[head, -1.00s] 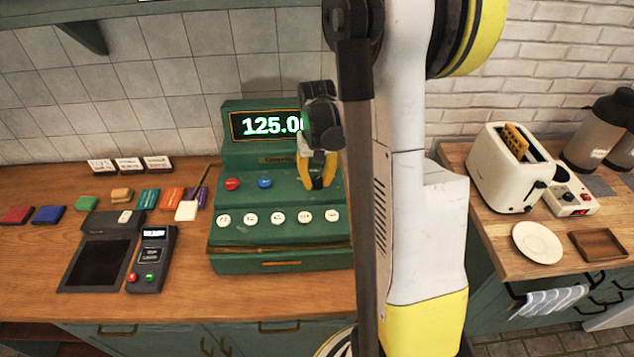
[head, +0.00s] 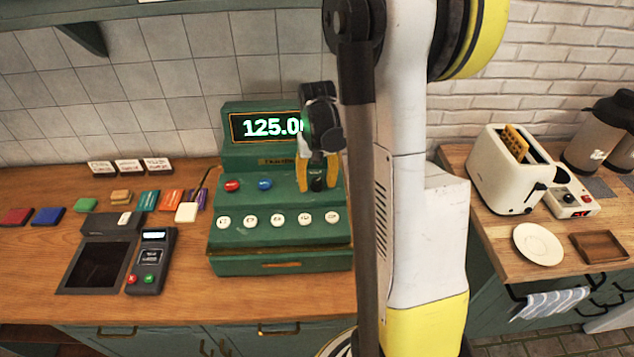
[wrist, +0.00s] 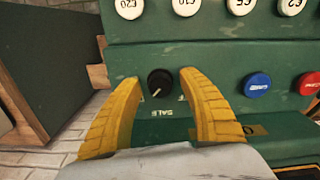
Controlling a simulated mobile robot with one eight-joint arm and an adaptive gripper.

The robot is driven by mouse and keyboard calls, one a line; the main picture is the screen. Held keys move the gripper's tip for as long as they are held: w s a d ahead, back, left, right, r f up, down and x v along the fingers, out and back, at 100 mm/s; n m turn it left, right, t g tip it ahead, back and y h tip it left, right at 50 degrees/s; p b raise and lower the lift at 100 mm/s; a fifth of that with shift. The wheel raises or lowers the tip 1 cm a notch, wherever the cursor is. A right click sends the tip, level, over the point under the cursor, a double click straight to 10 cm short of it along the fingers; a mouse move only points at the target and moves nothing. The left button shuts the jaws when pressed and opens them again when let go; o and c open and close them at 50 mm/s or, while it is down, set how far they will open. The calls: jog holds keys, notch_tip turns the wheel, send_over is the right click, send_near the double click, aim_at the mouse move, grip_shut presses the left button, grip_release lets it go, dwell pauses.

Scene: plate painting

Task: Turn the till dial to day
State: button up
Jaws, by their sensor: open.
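The green till (head: 235,200) stands on the wooden counter with its display showing a figure starting 125. Its dial (wrist: 160,82) is a small black knob in the wrist view, with a pale pointer mark toward the lower left there. An upside-down SALE label (wrist: 173,113) is printed close to it. My gripper (head: 317,184) is at the right part of the till's sloped face. In the wrist view my gripper (wrist: 159,80) is open, one yellow finger on each side of the dial, with visible gaps. Whether the fingertips touch the panel is unclear.
Red (head: 232,185) and blue (head: 265,183) buttons lie left of my gripper, and a row of white keys (head: 278,219) lies below it. A card reader (head: 151,262) stands left of the till. A toaster (head: 505,170) is on the right counter.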

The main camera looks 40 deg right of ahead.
aim_at(317, 181)
notch_tip(317, 181, up, 12)
dwell(0.4)
dwell(0.4)
jog(key=s+a+f+n+t+b, duration=0.2)
jog(key=s+a+f+b, duration=0.1)
jog(key=a, duration=0.4)
jog(key=s+a+f+n+t+b, duration=0.2)
jog(key=s+a+f+b, duration=0.1)
jog(key=a+b, duration=0.3)
jog(key=s+a+f+n+t+b, duration=0.1)
jog(key=s+a+f+t+b, duration=0.2)
jog(key=a, duration=0.6)
jog(key=shift+s+a+f+n+b, duration=0.35)
jog(key=shift+s+f+b, duration=0.2)
jog(key=shift+s+b, duration=0.35)
jog(key=shift+w+d, duration=0.1)
jog(key=shift+c, duration=0.4)
